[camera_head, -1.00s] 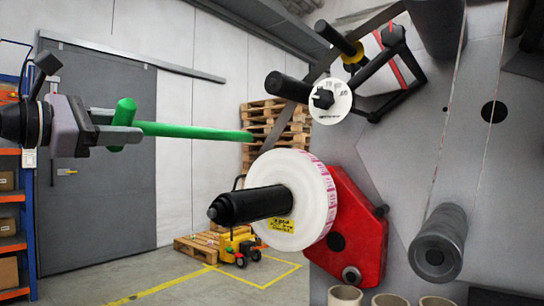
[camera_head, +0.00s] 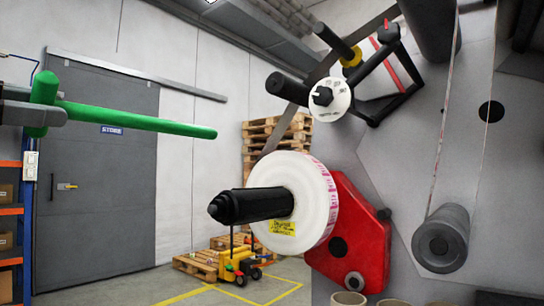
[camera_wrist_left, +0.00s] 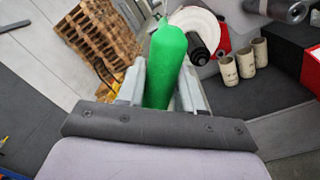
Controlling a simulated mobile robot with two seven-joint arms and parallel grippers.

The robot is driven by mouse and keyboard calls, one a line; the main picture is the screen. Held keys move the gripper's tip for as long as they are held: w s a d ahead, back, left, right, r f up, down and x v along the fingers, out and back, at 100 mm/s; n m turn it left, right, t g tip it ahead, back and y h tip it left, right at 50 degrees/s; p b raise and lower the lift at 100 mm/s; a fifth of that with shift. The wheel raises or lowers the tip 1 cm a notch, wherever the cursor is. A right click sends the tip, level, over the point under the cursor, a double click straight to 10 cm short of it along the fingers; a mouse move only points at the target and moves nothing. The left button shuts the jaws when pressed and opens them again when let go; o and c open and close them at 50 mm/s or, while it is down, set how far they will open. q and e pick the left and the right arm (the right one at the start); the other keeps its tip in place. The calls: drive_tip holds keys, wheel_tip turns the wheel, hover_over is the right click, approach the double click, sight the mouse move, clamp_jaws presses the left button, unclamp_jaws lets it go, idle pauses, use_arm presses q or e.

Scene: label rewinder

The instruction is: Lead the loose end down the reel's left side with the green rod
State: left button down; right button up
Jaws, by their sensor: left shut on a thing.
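My left gripper (camera_head: 40,113) is at the left edge of the head view, shut on the green rod (camera_head: 140,122). The rod points right and ends in open air, to the left of and above the reel. It also shows between the fingers in the left wrist view (camera_wrist_left: 166,70). The white reel (camera_head: 312,200) sits on a black shaft (camera_head: 250,205) with a yellow label. A dark web (camera_head: 287,128) runs from the upper rollers down to behind the reel's top left. I cannot make out its loose end. My right gripper is not in view.
A red bracket (camera_head: 352,225) stands behind the reel. A white-faced roller (camera_head: 331,99) is above it, and a grey roller (camera_head: 441,240) is at right. Pallets (camera_head: 262,132) and a yellow pallet truck (camera_head: 240,268) stand in the background. The space left of the reel is clear.

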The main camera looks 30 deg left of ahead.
use_arm(q)
drive_tip(key=s+a+b, duration=0.1)
drive_tip(key=s, duration=0.6)
drive_tip(key=shift+w, duration=0.1)
